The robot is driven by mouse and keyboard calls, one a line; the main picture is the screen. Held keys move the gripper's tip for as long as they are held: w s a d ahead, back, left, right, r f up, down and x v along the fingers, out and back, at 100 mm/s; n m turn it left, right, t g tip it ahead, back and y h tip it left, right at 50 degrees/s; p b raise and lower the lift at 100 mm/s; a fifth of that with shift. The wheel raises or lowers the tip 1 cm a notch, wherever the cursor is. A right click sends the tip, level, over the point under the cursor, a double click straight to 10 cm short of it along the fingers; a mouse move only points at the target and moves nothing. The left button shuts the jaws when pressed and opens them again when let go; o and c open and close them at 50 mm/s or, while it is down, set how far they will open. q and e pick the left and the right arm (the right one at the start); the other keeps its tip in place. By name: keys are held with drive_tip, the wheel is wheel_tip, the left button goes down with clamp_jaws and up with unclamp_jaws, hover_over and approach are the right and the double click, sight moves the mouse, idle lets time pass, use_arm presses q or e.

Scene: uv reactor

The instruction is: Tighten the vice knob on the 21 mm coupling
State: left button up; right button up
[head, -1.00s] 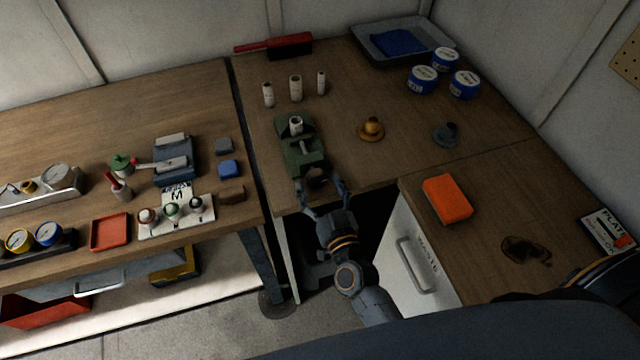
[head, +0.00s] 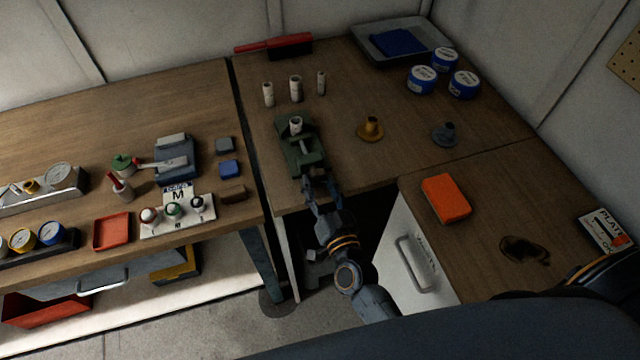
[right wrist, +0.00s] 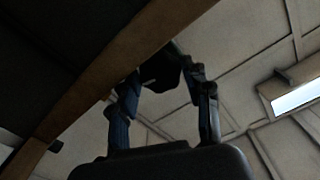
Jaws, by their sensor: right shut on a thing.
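The green vice (head: 291,148) stands near the front edge of the middle table. A white coupling (head: 295,124) sits upright in its jaws. The vice knob is at the vice's front end; in the head view my fingers mostly hide it. In the right wrist view the dark knob (right wrist: 161,72) shows between the fingers. My right gripper (head: 318,183) is at the front of the vice, shut on the knob, and in the right wrist view the fingers (right wrist: 163,84) stand on both sides of it. My left gripper is not in view.
Several white couplings (head: 295,88) stand behind the vice. A brass flanged part (head: 370,128) and a grey one (head: 445,133) stand to its right. An orange block (head: 446,198) lies on the white cabinet's top. The table edge (head: 370,188) is close to my right arm.

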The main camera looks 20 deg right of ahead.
drive_tip(key=shift+m, duration=0.3)
drive_tip(key=o, duration=1.1)
drive_tip(key=shift+o, duration=0.2)
